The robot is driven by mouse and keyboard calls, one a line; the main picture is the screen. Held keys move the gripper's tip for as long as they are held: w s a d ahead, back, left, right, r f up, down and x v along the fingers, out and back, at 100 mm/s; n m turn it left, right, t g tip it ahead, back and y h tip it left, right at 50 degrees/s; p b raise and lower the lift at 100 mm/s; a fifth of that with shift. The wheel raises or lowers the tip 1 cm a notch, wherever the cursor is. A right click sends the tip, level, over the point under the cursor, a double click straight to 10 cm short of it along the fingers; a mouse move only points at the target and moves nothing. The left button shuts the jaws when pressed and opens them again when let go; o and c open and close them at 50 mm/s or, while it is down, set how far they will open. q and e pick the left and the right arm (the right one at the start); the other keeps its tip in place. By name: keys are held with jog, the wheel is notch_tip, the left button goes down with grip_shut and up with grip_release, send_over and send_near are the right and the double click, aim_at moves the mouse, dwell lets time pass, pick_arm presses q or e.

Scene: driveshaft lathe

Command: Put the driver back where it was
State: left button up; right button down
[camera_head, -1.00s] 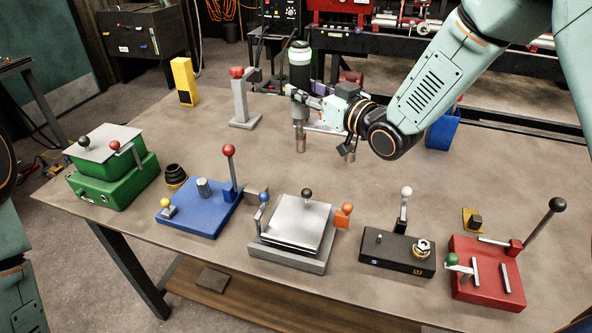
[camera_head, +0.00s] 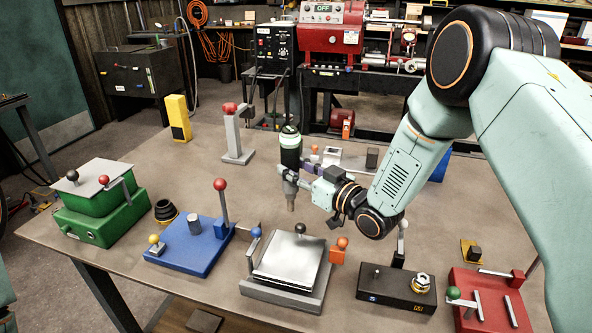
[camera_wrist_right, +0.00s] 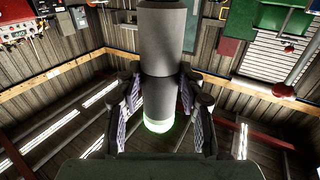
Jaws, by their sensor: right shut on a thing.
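The driver (camera_head: 290,150) is a dark cylinder with a pale green band near its top and a grey metal nose pointing down. A grey stand with a red knob (camera_head: 235,135) is on the table, left of the driver. My left gripper does not show.
Along the table's (camera_head: 120,245) front stand a green box (camera_head: 100,215), blue fixture (camera_head: 190,250), grey plate fixture (camera_head: 290,265), black block (camera_head: 395,288) and red fixture (camera_head: 490,305). A yellow block (camera_head: 177,118) is at back left. A red lathe (camera_head: 335,35) is behind.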

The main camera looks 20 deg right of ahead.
jog(key=shift+w+a+r, duration=0.15)
jog(key=shift+a, duration=0.1)
jog(key=c, duration=1.3)
grip_release()
jog(key=shift+f, duration=0.2)
jog(key=o, duration=0.3)
jog(key=shift+d, duration=0.2)
jog(key=shift+o, duration=0.9)
jog(key=shift+a, duration=0.15)
jog(key=shift+r, duration=0.1)
